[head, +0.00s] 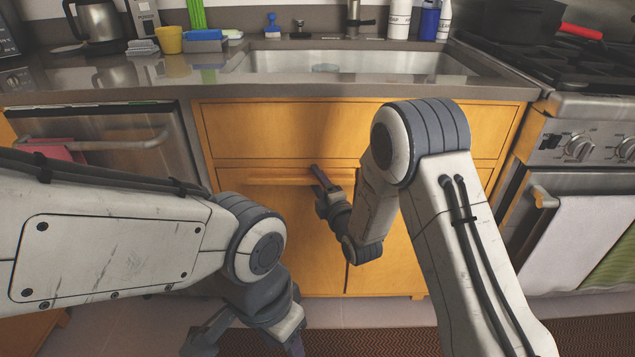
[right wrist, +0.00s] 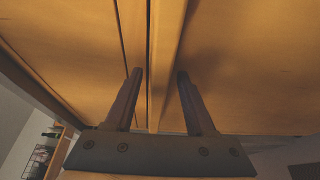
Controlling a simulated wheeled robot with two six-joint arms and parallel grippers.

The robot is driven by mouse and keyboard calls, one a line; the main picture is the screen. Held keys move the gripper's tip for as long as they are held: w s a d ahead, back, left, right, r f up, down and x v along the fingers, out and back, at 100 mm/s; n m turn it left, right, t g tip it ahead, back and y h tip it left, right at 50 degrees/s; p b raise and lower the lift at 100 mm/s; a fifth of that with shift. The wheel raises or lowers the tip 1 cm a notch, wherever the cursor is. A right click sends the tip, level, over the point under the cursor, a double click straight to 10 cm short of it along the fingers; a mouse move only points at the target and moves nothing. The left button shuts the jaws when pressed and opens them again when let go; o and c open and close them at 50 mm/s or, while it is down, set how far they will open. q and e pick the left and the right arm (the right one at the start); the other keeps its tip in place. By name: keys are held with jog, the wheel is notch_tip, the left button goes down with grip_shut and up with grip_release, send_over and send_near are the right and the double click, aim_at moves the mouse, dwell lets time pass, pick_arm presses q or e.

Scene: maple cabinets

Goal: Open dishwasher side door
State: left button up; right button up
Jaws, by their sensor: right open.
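The dishwasher (head: 110,135) is steel-fronted, closed, with a bar handle, at the left of the head view. Beside it, under the sink, is a maple cabinet door (head: 275,235), closed. A horizontal wooden handle strip (head: 275,177) runs along its top. My right gripper (head: 318,178) is at the right part of this strip. In the right wrist view its fingers (right wrist: 160,85) are apart, one on each side of a wooden ridge (right wrist: 165,50); contact is unclear. My left gripper (head: 245,340) is low in front of the cabinet, partly cut off by the frame's bottom edge, fingers unclear.
The counter with the sink (head: 350,62) is above the cabinet. A pink towel (head: 50,150) hangs on the dishwasher handle. The stove (head: 585,140) with a white towel (head: 575,240) stands at right. A brown mat (head: 375,342) lies on the floor.

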grip_shut()
dwell(1.4)
